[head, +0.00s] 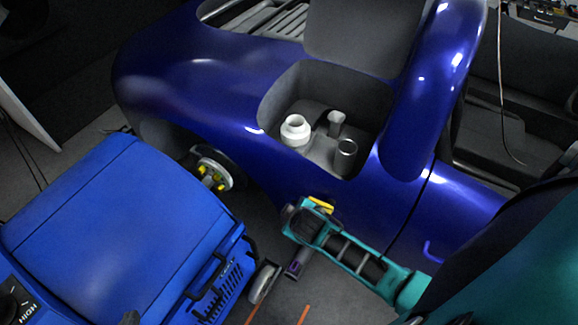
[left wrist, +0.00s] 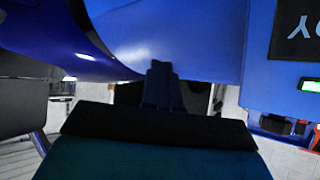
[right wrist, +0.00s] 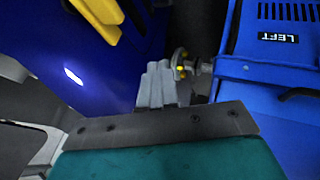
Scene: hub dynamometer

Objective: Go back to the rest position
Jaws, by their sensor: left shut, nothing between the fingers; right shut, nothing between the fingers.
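My left gripper (head: 130,317) shows only as a small dark tip at the bottom edge of the head view. In the left wrist view its fingers (left wrist: 160,75) are together and empty, in front of a blue housing. My right arm comes in from the right of the head view, teal and dark, reaching to the car's side; its fingers cannot be made out clearly there. In the right wrist view the right gripper's grey fingers (right wrist: 158,75) are together and empty. They appear between the car body and the blue dynamometer, with the wheel hub (right wrist: 182,65) beyond their tips.
The blue dynamometer (head: 125,220) stands at left, near the hub (head: 213,173). The dark blue car (head: 200,85) fills the middle, with an open bay (head: 315,100) holding a white container (head: 295,130). A yellow part (head: 321,205) shows beside my right arm.

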